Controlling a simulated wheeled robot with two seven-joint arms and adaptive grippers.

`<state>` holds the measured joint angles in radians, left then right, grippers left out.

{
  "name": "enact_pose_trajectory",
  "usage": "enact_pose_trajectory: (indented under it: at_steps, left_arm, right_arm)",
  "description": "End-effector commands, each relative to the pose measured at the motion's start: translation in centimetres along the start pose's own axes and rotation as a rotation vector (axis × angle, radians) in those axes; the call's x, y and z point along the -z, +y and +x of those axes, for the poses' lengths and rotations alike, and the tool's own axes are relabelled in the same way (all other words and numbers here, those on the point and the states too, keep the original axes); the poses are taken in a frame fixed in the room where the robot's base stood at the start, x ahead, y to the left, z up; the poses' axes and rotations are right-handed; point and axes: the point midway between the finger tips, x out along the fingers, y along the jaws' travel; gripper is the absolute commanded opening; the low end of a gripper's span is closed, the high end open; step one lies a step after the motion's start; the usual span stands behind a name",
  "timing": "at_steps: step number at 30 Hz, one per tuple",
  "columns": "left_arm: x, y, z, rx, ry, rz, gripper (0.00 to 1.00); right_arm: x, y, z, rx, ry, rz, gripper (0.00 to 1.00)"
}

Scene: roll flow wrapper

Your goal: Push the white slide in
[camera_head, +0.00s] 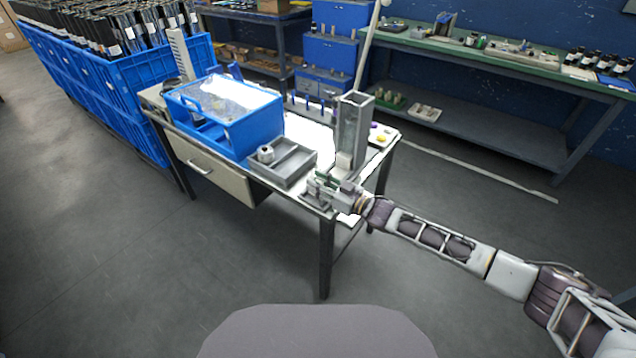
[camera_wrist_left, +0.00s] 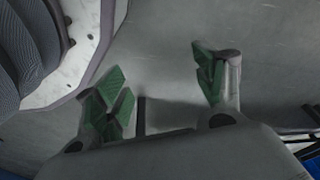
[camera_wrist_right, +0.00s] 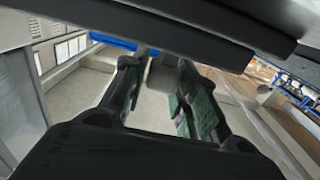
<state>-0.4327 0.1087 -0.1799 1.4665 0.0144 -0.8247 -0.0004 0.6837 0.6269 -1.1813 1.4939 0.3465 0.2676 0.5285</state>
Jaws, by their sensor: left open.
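A tall grey open-topped tower (camera_head: 353,122) stands on the table's right end. A small white block, which looks like the white slide (camera_head: 344,161), shows low at the tower's front. My right gripper (camera_head: 325,182) is low in front of the tower, close to the block; I cannot tell whether they touch.
A grey divided tray (camera_head: 285,163) with a small round item lies left of the tower. A blue bin (camera_head: 232,125) stands further left on the table (camera_head: 326,226). Open floor lies in front.

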Motion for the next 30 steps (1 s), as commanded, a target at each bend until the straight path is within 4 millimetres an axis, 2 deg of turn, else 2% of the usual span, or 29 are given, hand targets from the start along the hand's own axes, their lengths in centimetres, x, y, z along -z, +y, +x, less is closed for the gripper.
enact_pose_trajectory:
  at_steps: [1, 5, 6, 13, 17, 30]
  left_arm:
    - [-0.1, 0.0, 0.0, 0.0, -0.002, 0.0, 0.69]
    - [-0.2, 0.0, 0.1, 0.0, -0.004, 0.0, 0.69]
    - [-0.2, 0.0, 0.1, 0.0, -0.004, 0.0, 0.69]
    - [-0.2, 0.0, 0.1, 0.0, -0.003, 0.0, 0.69]
    - [-0.2, 0.0, 0.1, 0.0, -0.004, 0.0, 0.69]
    - [1.1, 0.4, -1.3, -0.007, -0.008, 0.001, 0.69]
  right_arm:
    - [0.0, 0.0, 0.0, 0.0, 0.0, 0.0, 0.18]
    - [0.0, 0.0, 0.0, 0.0, 0.0, 0.0, 0.01]
    - [0.0, 0.0, 0.0, 0.0, 0.0, 0.0, 0.0]
    - [0.0, 0.1, 0.0, 0.0, 0.0, 0.0, 0.0]
    - [0.0, 0.8, 0.0, -0.002, -0.001, -0.001, 0.0]
    - [-0.1, 6.1, 0.0, -0.003, 0.0, -0.002, 0.0]
